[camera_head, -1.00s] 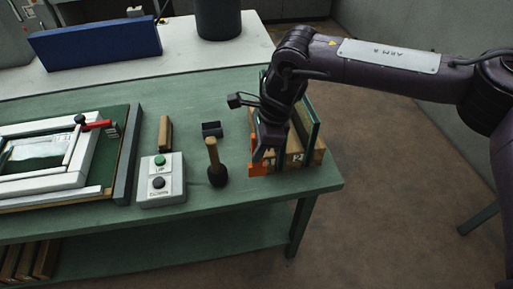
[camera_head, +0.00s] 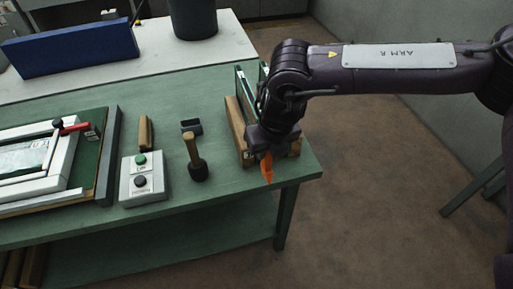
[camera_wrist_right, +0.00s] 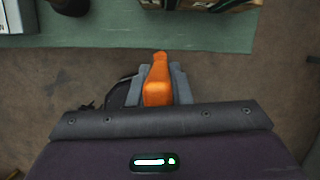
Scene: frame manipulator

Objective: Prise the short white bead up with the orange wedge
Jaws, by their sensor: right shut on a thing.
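My right gripper (camera_head: 268,150) is shut on the orange wedge (camera_head: 267,169) and holds it near the right front edge of the green bench. In the right wrist view the orange wedge (camera_wrist_right: 158,82) sits between the two grey fingers (camera_wrist_right: 158,88), its tip pointing away toward the bench edge. I cannot tell which piece is the short white bead. My left gripper is not in view.
A wooden rack with glass panes (camera_head: 238,125) stands right beside my right gripper.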

